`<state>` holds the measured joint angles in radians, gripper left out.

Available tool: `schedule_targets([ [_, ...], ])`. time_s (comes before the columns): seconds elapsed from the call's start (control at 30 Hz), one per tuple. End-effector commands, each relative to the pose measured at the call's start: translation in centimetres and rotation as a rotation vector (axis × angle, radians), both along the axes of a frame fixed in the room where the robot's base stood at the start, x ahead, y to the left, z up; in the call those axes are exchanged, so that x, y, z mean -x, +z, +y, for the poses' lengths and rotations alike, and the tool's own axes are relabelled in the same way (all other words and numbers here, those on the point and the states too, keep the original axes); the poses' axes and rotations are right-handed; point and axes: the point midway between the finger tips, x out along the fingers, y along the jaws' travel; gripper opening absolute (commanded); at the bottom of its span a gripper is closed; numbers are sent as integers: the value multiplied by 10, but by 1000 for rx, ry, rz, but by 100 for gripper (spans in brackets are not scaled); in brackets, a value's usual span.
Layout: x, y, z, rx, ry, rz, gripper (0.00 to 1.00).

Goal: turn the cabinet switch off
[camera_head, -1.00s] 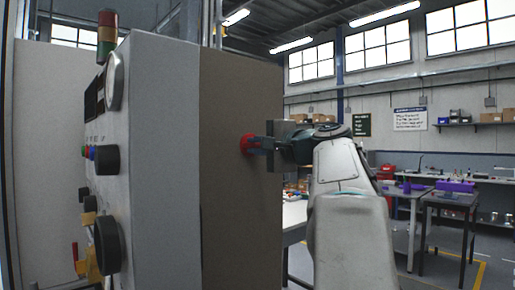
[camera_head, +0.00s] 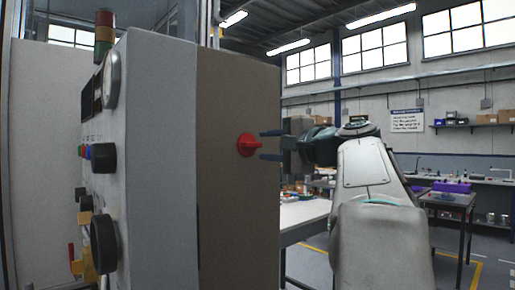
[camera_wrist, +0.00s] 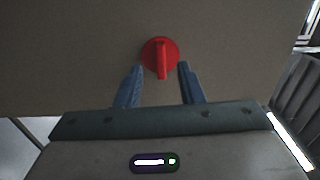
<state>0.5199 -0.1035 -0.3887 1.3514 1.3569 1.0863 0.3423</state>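The red rotary switch (camera_head: 247,145) sits on the brown side face of the cabinet (camera_head: 225,215). In the wrist view the switch (camera_wrist: 161,58) is a red disc with a raised handle standing roughly vertical. My gripper (camera_head: 266,145) is open and empty, to the right of the switch in the head view. In the wrist view its two blue fingers (camera_wrist: 160,72) point toward the switch, one on each side of the handle's lower end. The fingers appear apart from the handle.
The cabinet's grey front carries black knobs (camera_head: 104,157), a gauge and a stack light (camera_head: 104,35) on top. A white-topped table (camera_head: 300,215) stands behind my arm, with workbenches (camera_head: 445,200) at the right.

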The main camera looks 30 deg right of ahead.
Motion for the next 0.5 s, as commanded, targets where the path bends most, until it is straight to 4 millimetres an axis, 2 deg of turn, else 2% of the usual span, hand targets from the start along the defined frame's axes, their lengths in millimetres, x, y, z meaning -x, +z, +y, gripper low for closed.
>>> schedule_targets([
  [0.03, 14, 0, -2, 1, -3, -2, 35],
  [0.2, 50, 0, -7, 1, -2, -1, 35],
  [0.33, 69, 0, -10, 1, -1, 0, 35],
  [0.5, 81, 0, -11, 0, 0, 1, 35],
])
